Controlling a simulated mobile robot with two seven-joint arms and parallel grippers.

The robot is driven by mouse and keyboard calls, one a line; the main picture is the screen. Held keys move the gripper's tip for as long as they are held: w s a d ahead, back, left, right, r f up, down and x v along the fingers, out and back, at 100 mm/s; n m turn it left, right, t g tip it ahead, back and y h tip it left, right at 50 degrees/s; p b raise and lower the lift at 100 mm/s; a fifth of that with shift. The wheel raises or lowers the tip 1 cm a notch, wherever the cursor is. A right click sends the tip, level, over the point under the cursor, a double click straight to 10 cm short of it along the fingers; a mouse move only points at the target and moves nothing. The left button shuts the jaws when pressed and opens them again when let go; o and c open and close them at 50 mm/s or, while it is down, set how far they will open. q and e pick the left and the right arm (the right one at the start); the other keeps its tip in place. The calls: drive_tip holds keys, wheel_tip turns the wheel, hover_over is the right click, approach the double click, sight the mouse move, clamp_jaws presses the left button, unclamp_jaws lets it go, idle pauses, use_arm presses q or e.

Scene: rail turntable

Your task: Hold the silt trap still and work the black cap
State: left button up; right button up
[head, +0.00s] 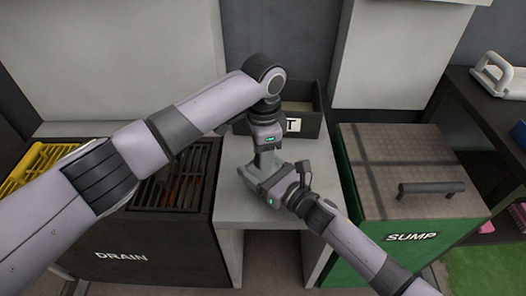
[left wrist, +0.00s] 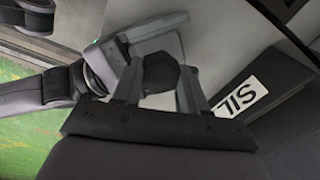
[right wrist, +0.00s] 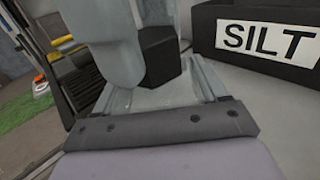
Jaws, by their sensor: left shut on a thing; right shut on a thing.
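The black cap (left wrist: 160,73) is six-sided and sits between the fingers of my left gripper (left wrist: 160,80), which is shut on it from above. The cap also shows in the right wrist view (right wrist: 162,55), partly behind my left gripper. The silt trap (right wrist: 150,97) is a pale grey body under the cap, and my right gripper (right wrist: 160,92) is shut on it low down. In the head view my left gripper (head: 267,158) and right gripper (head: 262,182) meet over the grey bench, and they hide most of the trap and the cap.
A dark bin labelled SILT (right wrist: 268,60) stands just behind the trap. The dark DRAIN unit (head: 120,240) with a grate is on the left. The green SUMP box (head: 375,240) with a handled lid is on the right. The front of the grey bench (head: 235,208) is bare.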

use_arm(q)
drive_tip(key=shift+r+m, duration=0.1)
drive_tip(key=shift+m, duration=0.2)
drive_tip(key=m, duration=0.5)
drive_tip(key=shift+w, duration=0.1)
drive_tip(key=shift+m, duration=0.3)
drive_tip(key=m, duration=0.6)
drive_tip(key=shift+d, duration=0.1)
drive_tip(key=o, duration=1.1)
drive_tip(key=shift+r, duration=0.1)
drive_tip(key=shift+o, duration=0.8)
